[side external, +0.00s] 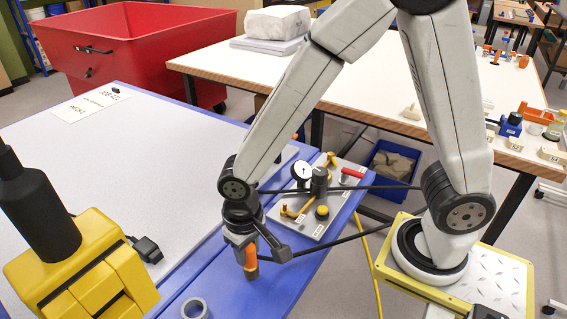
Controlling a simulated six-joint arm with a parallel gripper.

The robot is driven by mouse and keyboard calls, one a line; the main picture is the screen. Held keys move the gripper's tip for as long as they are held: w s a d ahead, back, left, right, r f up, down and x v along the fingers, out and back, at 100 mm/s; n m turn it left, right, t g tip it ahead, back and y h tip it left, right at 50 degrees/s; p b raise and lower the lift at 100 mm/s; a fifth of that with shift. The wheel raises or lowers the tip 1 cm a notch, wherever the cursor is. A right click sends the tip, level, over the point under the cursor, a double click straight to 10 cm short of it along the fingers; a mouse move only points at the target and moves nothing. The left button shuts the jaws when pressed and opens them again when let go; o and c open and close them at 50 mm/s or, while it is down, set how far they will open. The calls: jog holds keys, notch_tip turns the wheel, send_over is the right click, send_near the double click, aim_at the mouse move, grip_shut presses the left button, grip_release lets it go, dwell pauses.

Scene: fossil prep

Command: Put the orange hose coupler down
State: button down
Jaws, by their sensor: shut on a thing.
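The orange hose coupler (251,257) is upright, with a brown lower end. My gripper (246,246) points down and is shut on its upper part, which the fingers partly hide. The coupler is over the blue border (226,290) of the grey-topped table, near its right edge. I cannot tell whether its lower end touches the blue surface.
A grey ring (194,308) lies on the blue border to the front left. A grey panel (318,222) with a gauge and yellow and red handles sits behind to the right. A yellow machine (80,270) stands at left. The grey tabletop (130,170) is mostly clear.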

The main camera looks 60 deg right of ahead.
jog(key=shift+f, duration=0.45)
jog(key=shift+f, duration=0.15)
jog(key=shift+c, duration=1.8)
grip_release()
jog(key=shift+r, duration=6.2)
jog(key=d+f+t, duration=0.1)
jog(key=d+f, duration=0.2)
jog(key=d, duration=0.4)
jog(key=s+d+f+n+t, duration=0.1)
jog(key=d+f, duration=0.3)
jog(key=d, duration=0.4)
jog(key=shift+t, duration=0.3)
